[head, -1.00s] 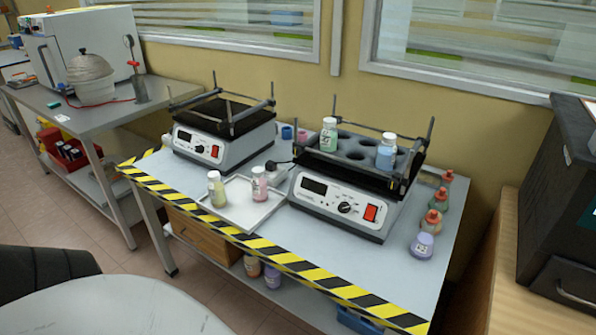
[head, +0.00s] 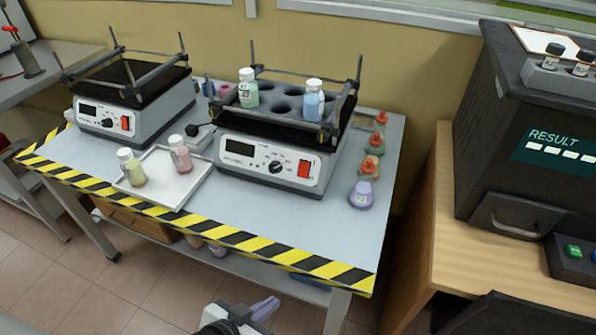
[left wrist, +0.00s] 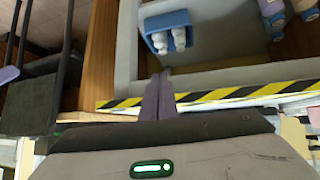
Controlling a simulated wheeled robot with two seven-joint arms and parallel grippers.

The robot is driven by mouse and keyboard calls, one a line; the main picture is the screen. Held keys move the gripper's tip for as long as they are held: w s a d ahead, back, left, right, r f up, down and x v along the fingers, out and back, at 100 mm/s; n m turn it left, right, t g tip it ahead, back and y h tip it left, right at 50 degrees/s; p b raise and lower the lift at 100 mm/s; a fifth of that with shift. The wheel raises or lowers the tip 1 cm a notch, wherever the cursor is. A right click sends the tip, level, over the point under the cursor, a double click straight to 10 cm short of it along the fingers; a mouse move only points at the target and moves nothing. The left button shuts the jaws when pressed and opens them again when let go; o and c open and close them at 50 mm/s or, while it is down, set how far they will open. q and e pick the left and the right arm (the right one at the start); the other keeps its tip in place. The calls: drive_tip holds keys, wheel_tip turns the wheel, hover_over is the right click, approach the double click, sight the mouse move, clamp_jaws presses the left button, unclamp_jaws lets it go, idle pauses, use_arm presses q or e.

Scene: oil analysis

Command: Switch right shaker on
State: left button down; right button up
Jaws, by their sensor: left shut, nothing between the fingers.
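The right shaker (head: 230,172) stands on the bench with a dark display (head: 239,148), a black knob (head: 276,167) and a red switch (head: 304,170) on its front. Its black top holds a green bottle (head: 248,92) and a blue bottle (head: 313,103). The left shaker (head: 120,140) also has a dark display and a red switch, and its top is empty. My left gripper (head: 265,307) is low in front of the bench, shut and empty, well away from the switch. Its closed fingers show in the left wrist view (left wrist: 158,95). My right gripper is not in view.
A white tray (head: 190,195) with yellow and pink bottles lies before the shakers. Several bottles stand right of the right shaker. Striped tape (head: 235,239) marks the bench's front edge. A blue rack (left wrist: 157,45) sits on the lower shelf. A dark analyser (head: 490,150) stands at right.

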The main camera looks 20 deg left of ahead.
sight(304, 165)
use_arm(q)
drive_tip(key=w+a+r+n+t+y+b, duration=0.1)
drive_tip(key=w+a+r+t+y+b, duration=0.1)
drive_tip(key=w+r, duration=1.4)
wheel_tip(304, 165, up, 3)
drive_tip(key=a+t+b, duration=0.1)
drive_tip(key=t, duration=0.1)
drive_tip(key=shift+r+n+t, duration=0.15)
drive_tip(key=shift+n+t, duration=0.15)
drive_tip(key=shift+w, duration=0.15)
drive_tip(key=x, duration=1.4)
